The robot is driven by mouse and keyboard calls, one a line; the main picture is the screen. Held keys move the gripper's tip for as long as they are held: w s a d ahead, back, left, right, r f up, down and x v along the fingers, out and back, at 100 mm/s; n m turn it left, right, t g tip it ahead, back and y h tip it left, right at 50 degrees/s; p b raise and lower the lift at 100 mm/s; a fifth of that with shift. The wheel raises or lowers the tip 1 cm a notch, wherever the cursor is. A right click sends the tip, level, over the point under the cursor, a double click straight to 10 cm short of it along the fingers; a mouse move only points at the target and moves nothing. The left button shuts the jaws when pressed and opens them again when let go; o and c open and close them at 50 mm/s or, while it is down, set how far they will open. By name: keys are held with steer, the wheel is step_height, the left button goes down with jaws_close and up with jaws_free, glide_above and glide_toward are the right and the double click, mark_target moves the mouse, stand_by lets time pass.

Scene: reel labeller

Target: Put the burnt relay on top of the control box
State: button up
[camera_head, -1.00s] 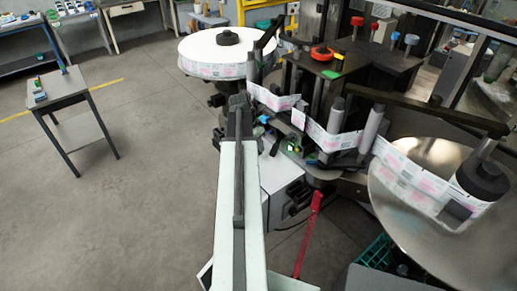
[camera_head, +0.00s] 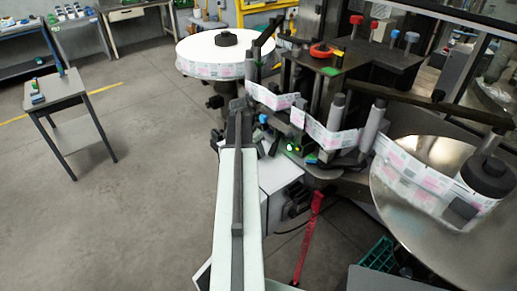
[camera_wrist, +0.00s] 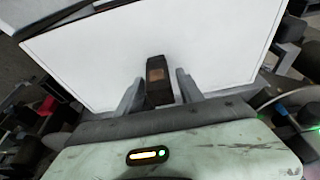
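The burnt relay (camera_wrist: 157,82), a small dark block with a brown scorched patch, is in the wrist view between the two fingers of my gripper (camera_wrist: 159,78). The fingers stand apart, with a narrow strip of white showing on each side of the relay, so the gripper looks open around it. Behind them is the broad white top of the control box (camera_wrist: 220,45). The relay seems to be at this top, but contact is hard to tell. In the head view the control box (camera_head: 284,174) is partly behind my arm, and the relay is hidden.
The labeller with its white label reel (camera_head: 210,52) and metal disc (camera_head: 400,200) stands behind and right of the box. A red-handled tool or strap (camera_head: 312,225) is right of the arm. A small table (camera_head: 60,92) stands left, with clear floor between.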

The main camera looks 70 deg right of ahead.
steer(key=shift+r, duration=0.1)
steer(key=shift+r+p, duration=0.2)
steer(key=shift+p, duration=0.1)
steer(key=p+v, duration=1.1)
steer(key=shift+r, duration=0.35)
steer(key=shift+a, duration=0.15)
steer(key=w+a+n+t+y, duration=0.15)
steer(key=w+a+n, duration=0.95)
steer(key=w+a, duration=1.35)
steer(key=w+a+n, duration=0.1)
steer(key=a+n, duration=0.3)
steer(key=a, duration=0.9)
steer(key=w+a+n+y, duration=0.1)
steer(key=a+n, duration=0.4)
steer(key=a, duration=0.8)
steer(key=w+a+f+n, duration=0.1)
steer(key=w+a+n, duration=0.2)
steer(key=a, duration=1)
steer(key=shift+w+n, duration=0.25)
steer(key=shift+n, duration=0.55)
